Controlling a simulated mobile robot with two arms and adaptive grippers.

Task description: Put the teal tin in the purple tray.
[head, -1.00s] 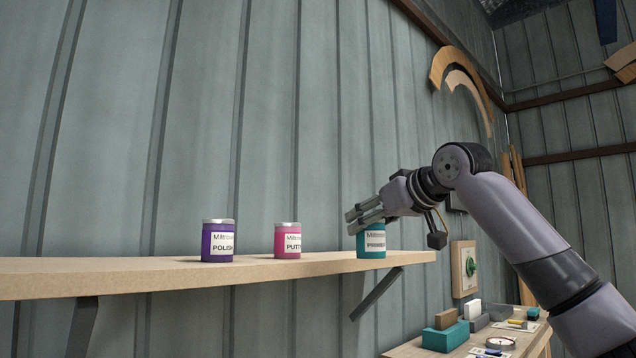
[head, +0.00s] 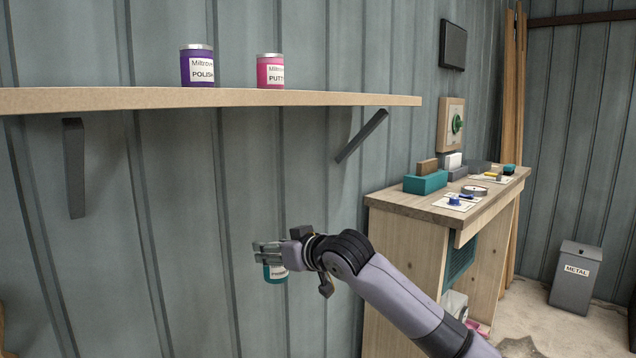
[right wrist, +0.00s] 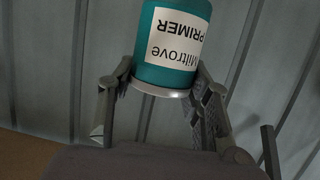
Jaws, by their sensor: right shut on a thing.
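The teal tin (head: 275,274) hangs below the fingers of my right gripper (head: 266,254) in the head view, in front of the wall and below the shelf. In the right wrist view the teal tin (right wrist: 172,50), with a white label reading Miltrove PRIMER, sits between the two fingers of my right gripper (right wrist: 160,92). The right gripper is shut on it near its metal lid rim. I see no purple tray in either view. My left gripper is not in view.
The shelf (head: 330,98) holds a purple POLISH tin (head: 197,67) and a pink PUTTY tin (head: 270,72). A wooden workbench (head: 400,200) with a teal block (head: 425,182) and small items stands at right. A grey METAL bin (head: 576,280) is on the floor.

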